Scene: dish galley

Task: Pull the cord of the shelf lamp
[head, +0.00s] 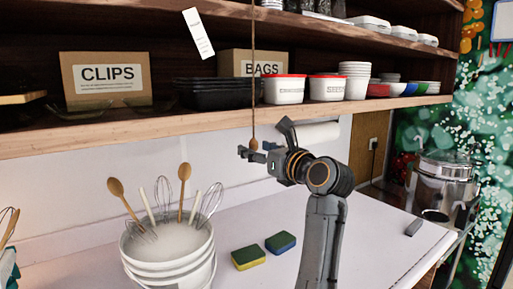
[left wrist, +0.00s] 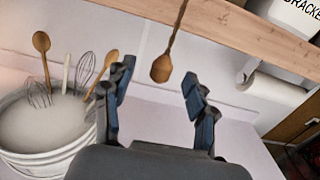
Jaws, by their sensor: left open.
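The lamp cord (head: 253,70) hangs straight down in front of the shelves, with a wooden pull knob (head: 253,145) at its lower end. The lamp itself is not in view. My left gripper (head: 256,151) is open at the knob, just below the lower shelf edge. In the left wrist view the knob (left wrist: 161,68) appears between the two open fingertips (left wrist: 158,76), with a gap on each side. I cannot tell whether it is fully between the fingers in depth. My right gripper is not in view.
A white bucket (head: 170,268) with whisks and wooden spoons stands on the counter at left. Two sponges (head: 249,257) lie near my arm. The lower shelf edge (head: 130,133) runs above the gripper. A paper roll (head: 317,133) hangs behind. A steel pot (head: 441,185) stands at right.

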